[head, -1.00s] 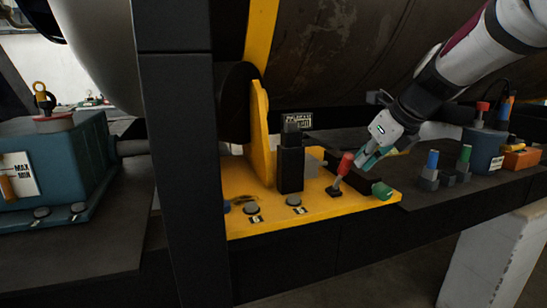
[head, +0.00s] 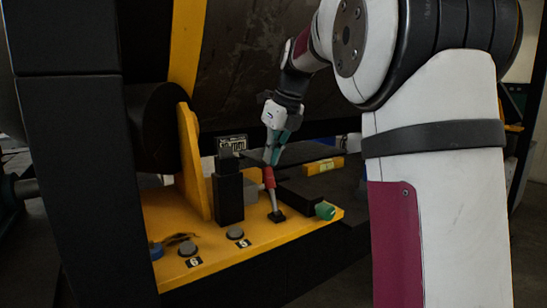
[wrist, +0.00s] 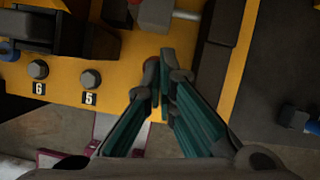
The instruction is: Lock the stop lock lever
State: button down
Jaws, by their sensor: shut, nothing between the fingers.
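A lever with a red grip (head: 269,178) stands on the yellow base plate (head: 215,255), rising from a small black foot. It leans slightly left in the head view. I take it for the stop lock lever; no label on it can be read. My gripper (head: 270,160) is at the top of the red grip, apparently touching it or very close; contact cannot be told. In the wrist view the gripper's teal fingers (wrist: 163,75) are together with nothing seen between them. I cannot make out the lever for sure in that view.
A black upright block (head: 229,190) and a yellow bracket (head: 190,165) stand left of the lever. A green knob (head: 324,211) is at the plate's right end. A dark post (head: 75,160) stands at left.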

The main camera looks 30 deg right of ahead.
jog(key=shift+w+f+b, duration=0.15)
jog(key=shift+w+f, duration=0.1)
jog(key=shift+w, duration=0.4)
jog(key=shift+w+f+b, duration=0.15)
jog(key=shift+w+f, duration=0.05)
jog(key=shift+w, duration=0.45)
